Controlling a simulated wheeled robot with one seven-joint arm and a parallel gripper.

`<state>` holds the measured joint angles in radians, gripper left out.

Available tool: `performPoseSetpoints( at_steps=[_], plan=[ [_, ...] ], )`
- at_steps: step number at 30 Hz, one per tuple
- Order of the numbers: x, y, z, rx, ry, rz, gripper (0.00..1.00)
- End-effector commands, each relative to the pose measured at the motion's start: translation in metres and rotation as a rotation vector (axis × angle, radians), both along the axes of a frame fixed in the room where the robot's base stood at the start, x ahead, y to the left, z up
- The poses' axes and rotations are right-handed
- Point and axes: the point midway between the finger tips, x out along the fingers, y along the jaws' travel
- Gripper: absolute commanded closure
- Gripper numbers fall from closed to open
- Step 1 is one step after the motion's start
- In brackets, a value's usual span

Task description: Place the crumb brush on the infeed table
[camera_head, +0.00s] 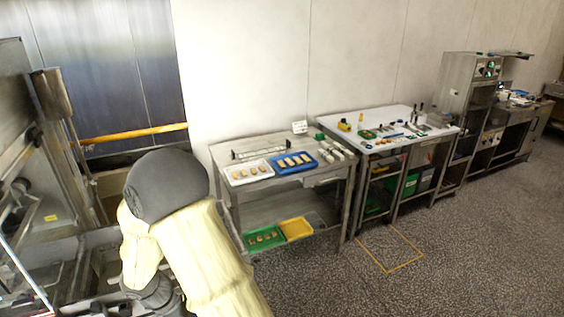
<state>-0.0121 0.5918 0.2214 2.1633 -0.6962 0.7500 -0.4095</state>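I cannot single out the crumb brush. Several small tools lie on a white-topped table (385,116) right of centre, too small to tell apart. A steel table (228,150) left of it bears a white tray (235,181) and a blue tray (286,170), both with small tan pieces. Nothing readable shows which table is the infeed table. My arm, in a cream cover with a dark grey joint, fills the lower left, and my gripper's fingers do not show.
The steel table's lower shelf holds a green tray (266,247) and a yellow tray (297,236). Green bins (411,185) stand under the white-topped table. Steel machinery (35,150) is close at the left. The speckled floor (450,260) is open, with a yellow outline (408,263).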

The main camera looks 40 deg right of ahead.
Motion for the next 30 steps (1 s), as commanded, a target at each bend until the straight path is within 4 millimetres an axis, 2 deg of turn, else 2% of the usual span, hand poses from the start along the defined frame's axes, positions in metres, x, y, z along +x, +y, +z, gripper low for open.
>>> performPoseSetpoints(
  at_steps=[11,17,24,27,30],
  plan=[
    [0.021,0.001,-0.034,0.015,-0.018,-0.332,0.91],
    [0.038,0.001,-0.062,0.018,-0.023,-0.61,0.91],
    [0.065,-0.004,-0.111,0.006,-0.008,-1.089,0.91],
    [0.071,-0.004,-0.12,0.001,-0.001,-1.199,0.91],
    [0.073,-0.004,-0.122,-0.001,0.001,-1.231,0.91]
  ],
)
